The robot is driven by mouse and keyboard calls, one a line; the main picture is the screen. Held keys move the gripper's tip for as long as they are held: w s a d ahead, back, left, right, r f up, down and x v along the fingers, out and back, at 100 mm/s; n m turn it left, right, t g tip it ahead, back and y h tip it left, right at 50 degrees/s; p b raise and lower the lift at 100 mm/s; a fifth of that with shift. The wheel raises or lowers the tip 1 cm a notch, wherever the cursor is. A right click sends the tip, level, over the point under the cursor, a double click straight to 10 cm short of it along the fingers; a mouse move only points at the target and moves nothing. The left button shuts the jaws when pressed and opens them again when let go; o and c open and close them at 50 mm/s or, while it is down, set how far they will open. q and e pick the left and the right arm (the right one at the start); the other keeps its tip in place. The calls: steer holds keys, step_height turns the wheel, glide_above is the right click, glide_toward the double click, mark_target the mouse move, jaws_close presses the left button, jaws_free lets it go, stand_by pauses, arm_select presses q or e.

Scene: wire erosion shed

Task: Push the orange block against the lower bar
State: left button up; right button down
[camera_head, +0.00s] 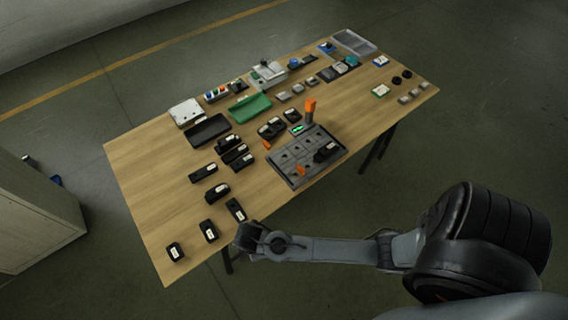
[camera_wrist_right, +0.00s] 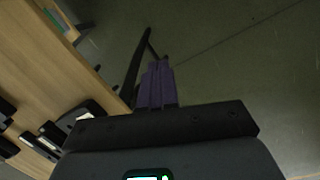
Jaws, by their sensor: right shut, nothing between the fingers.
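A grey fixture plate (camera_head: 283,173) lies at the table's near right edge. An orange block (camera_head: 300,170) sits on its left part. A taller orange piece (camera_head: 310,106) stands at its back, and a small orange piece (camera_head: 267,145) shows by its left rim. I cannot tell which edge is the lower bar at this size. My right gripper (camera_wrist_right: 157,64) shows in the right wrist view with purple fingers, shut and empty, over the floor beside the table edge. In the head view my right wrist is at the table's near edge, its fingers not distinguishable. My left gripper is not in view.
The wooden table (camera_head: 145,165) holds several black blocks (camera_head: 217,191) at its left and near side. A green tray (camera_head: 249,108), a black tray (camera_head: 208,130) and small parts stand further back. A black block (camera_head: 325,152) lies on the plate. The table's left end is bare.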

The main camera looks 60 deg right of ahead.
steer(key=w+d+r+n+g+h+p, duration=0.2)
steer(key=w+d+r+n+h+p, duration=0.1)
steer(key=w+d+r+p, duration=0.3)
steer(key=n+g+h+p, duration=0.1)
steer(key=h+p, duration=0.2)
steer(key=p, duration=0.2)
glide_toward(298, 169)
steer(key=w+a+r, duration=0.2)
steer(key=a, duration=0.4)
steer(key=b+x, duration=0.2)
steer(key=x, duration=0.7)
steer(key=shift+f, duration=0.15)
steer(key=d, duration=0.1)
steer(key=s+d, duration=0.1)
steer(key=d, duration=0.1)
steer(key=shift+s+r, duration=0.1)
steer(key=shift+r, duration=0.15)
steer(key=shift+d, duration=0.25)
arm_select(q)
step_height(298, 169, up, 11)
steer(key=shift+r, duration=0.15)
arm_select(e)
steer(key=shift+s+d, duration=0.1)
steer(key=shift+d, duration=0.1)
